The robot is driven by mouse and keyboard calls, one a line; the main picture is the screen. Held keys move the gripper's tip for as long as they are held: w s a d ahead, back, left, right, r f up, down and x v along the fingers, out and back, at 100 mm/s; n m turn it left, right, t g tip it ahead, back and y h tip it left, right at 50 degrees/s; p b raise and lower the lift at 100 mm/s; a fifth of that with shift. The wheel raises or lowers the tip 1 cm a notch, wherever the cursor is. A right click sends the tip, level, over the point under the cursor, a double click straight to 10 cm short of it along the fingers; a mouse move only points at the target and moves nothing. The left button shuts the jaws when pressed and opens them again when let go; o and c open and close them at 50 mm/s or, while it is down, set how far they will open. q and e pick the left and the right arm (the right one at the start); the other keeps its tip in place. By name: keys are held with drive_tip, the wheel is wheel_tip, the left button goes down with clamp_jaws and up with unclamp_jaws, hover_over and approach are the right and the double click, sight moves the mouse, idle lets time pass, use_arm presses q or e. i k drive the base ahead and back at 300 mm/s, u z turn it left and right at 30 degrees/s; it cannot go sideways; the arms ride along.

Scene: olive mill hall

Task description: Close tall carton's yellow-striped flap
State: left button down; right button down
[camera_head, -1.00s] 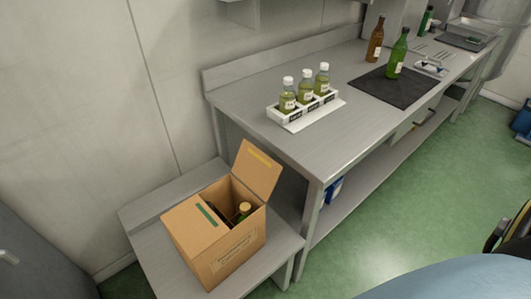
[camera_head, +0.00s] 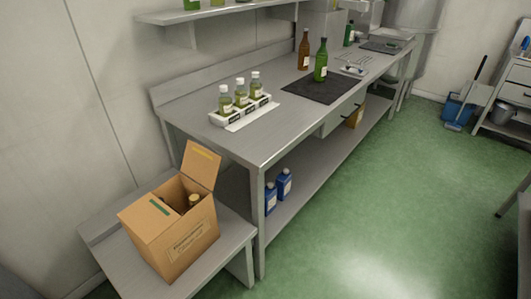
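The tall cardboard carton (camera_head: 176,240) stands on a low steel bench at the lower left. Its flap with the yellow stripe (camera_head: 201,164) stands up, open, on the carton's far right side. A flap with a green stripe (camera_head: 158,207) lies flat over the left part of the top. Through the gap, a bottle with a gold cap (camera_head: 194,199) shows inside; the rest of the contents is hidden. Neither of my grippers is in view.
The low bench (camera_head: 232,233) bears the carton. A higher steel table (camera_head: 187,118) stands right behind it, with a rack of three bottles (camera_head: 240,107), a dark mat (camera_head: 316,89) and more bottles. Blue jugs (camera_head: 284,184) stand on its lower shelf. The green floor (camera_head: 370,220) at right is clear.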

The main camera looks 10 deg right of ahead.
sight(199, 164)
drive_tip(key=z, duration=1)
drive_tip(key=i, duration=0.95)
drive_tip(key=u, duration=0.15)
